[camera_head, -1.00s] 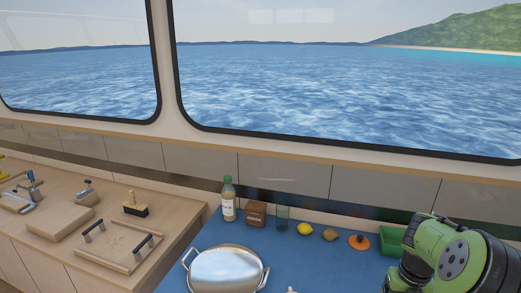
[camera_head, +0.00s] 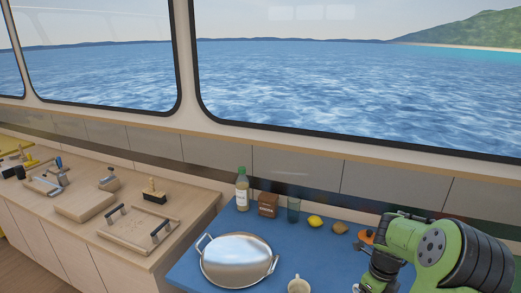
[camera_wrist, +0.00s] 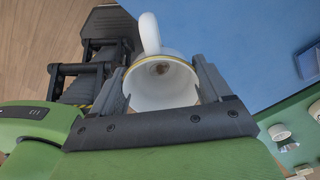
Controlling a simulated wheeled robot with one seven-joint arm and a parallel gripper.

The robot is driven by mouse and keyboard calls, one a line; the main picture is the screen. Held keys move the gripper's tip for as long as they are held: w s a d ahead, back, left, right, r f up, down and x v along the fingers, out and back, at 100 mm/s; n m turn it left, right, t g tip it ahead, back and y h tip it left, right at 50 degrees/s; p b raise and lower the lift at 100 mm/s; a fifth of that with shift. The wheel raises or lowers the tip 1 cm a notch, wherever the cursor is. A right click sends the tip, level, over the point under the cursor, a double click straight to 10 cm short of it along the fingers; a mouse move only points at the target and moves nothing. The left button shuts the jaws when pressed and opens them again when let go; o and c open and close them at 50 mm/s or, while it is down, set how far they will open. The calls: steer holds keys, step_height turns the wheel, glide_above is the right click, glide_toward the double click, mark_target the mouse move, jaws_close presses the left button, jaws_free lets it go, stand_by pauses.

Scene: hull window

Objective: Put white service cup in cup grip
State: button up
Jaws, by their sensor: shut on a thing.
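A white cup (camera_wrist: 160,88) with a yellowish rim is between the two fingers of my gripper (camera_wrist: 164,84) in the wrist view. The gripper is shut on it, and its handle points toward the top of the picture. My gripper's fingers are hidden in the head view; only my green and black arm shows at the lower right. A pale cup (camera_head: 299,285) stands at the bottom edge of the head view, partly cut off. I cannot tell whether it is the held one. I cannot make out a cup grip.
The blue counter (camera_head: 215,222) bears a steel pan (camera_head: 236,259), a bottle (camera_head: 242,190), a brown box (camera_head: 267,205), a glass (camera_head: 293,210), a lemon (camera_head: 315,221) and a brown lump (camera_head: 339,228). An orange item (camera_head: 367,236) is partly behind my arm. A wooden counter (camera_head: 85,225) holds tools at left.

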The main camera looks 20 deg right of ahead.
steer(key=w+a+f+n, duration=0.4)
steer(key=a+n, duration=0.6)
steer(key=n, duration=0.1)
steer(key=w+a+f+n, duration=0.4)
steer(key=w+a+n, duration=0.1)
steer(key=a+n, duration=0.6)
steer(key=w+a+f+n, duration=0.4)
steer(key=a+n, duration=0.6)
steer(key=n, duration=0.2)
step_height(320, 180, down, 10)
steer(key=b, duration=1)
steer(key=shift+w+a+r, duration=0.1)
steer(key=shift+r, duration=0.05)
